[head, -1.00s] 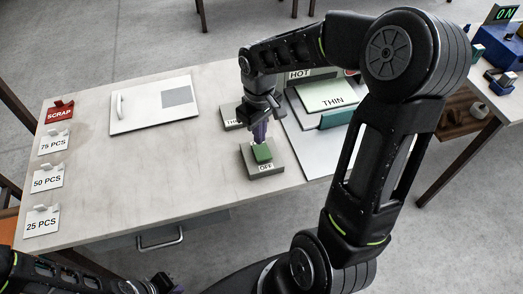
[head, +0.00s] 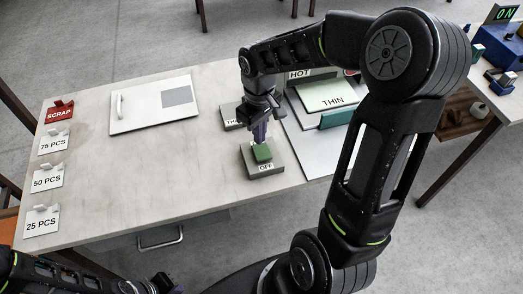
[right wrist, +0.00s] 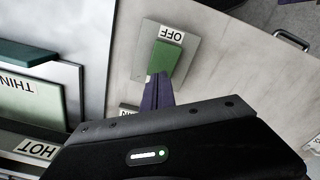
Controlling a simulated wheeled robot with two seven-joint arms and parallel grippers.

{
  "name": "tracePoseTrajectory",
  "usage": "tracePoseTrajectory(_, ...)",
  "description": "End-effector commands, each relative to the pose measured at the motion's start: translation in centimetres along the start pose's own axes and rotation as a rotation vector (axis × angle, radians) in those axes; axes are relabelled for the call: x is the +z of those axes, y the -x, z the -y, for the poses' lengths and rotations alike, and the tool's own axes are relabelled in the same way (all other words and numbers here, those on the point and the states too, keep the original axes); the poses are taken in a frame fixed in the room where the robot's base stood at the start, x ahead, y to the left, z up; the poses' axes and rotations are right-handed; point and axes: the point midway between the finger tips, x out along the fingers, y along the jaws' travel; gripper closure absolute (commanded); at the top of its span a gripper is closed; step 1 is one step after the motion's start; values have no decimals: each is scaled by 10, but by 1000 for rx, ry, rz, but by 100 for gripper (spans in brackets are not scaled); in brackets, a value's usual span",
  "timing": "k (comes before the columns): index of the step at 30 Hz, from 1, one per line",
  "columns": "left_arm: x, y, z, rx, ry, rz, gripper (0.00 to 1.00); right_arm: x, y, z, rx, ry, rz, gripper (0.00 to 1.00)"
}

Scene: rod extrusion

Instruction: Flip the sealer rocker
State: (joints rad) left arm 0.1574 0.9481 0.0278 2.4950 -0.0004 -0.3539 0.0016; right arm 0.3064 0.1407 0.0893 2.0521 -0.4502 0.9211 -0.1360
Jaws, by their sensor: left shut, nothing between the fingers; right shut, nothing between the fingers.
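The green rocker (head: 262,153) sits on a grey base block (head: 275,171) with an OFF label on its near side. The rocker also shows in the right wrist view (right wrist: 164,57). My right gripper (head: 261,140) points down with its purple fingers shut, just behind the rocker's far end. In the right wrist view the fingers (right wrist: 157,82) appear right at the rocker's edge; I cannot tell if they touch. They hide part of the base. My left gripper (head: 170,286) is shut at the bottom left edge, away from the table and partly cut off.
A second grey block (head: 232,118) with a partly hidden label stands behind the rocker. Right of it is a panel with HOT and THIN labels (head: 334,100). A white board (head: 140,112) and several count cards lie to the left. The table between is clear.

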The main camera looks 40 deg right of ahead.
Motion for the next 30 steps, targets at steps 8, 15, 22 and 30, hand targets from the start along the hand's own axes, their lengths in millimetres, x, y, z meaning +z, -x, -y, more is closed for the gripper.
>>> tracePoseTrajectory(8,0,-4,1,0,0,0,100,0,-5,0,0,0,0,100)
tracePoseTrajectory(15,0,-6,2,0,0,0,100,0,-9,0,0,0,0,100)
tracePoseTrajectory(22,0,-9,3,0,0,0,100,0,-12,0,0,0,0,100)
tracePoseTrajectory(30,0,-12,4,0,0,0,100,0,-16,0,0,0,0,100)
